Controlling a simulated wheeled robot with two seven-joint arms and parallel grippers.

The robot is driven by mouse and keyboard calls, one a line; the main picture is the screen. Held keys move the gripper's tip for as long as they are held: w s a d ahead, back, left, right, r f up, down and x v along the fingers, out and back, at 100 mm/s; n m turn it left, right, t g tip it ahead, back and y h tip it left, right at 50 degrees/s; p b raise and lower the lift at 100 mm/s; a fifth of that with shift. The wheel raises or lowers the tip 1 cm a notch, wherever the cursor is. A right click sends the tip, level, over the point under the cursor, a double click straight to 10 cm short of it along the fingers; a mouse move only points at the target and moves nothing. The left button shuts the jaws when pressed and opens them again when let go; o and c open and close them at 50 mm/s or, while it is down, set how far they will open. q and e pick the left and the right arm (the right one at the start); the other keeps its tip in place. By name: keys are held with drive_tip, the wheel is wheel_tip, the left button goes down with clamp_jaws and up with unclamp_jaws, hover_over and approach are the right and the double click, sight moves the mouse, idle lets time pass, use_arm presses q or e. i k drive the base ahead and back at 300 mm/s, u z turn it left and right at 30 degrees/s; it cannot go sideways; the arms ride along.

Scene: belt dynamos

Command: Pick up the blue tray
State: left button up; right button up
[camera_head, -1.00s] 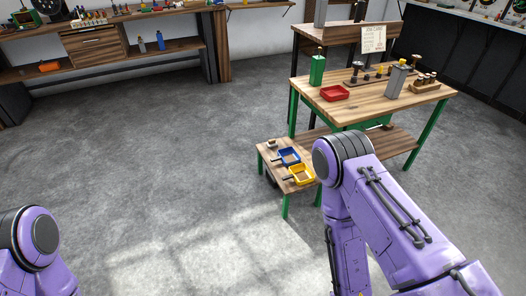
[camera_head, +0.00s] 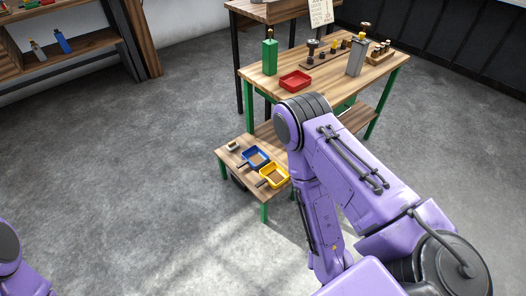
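The blue tray (camera_head: 256,157) lies on the low wooden side shelf of a workbench, near the middle of the view. It is small and shallow, with a dark handle or tool at its left side. A yellow tray (camera_head: 273,176) lies just in front of it, to the right. My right arm comes in from the lower right, and its elbow stands just right of the trays. My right gripper is not in view. Only a bit of my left arm shows at the lower left edge, and my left gripper is not in view.
The low shelf (camera_head: 228,158) also bears a small pale object (camera_head: 233,146). The grey floor (camera_head: 130,170) left of the shelf is clear.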

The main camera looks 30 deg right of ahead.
sight(254, 156)
drive_tip(key=z, duration=0.9)
drive_tip(key=i, duration=0.85)
drive_tip(key=z, duration=1)
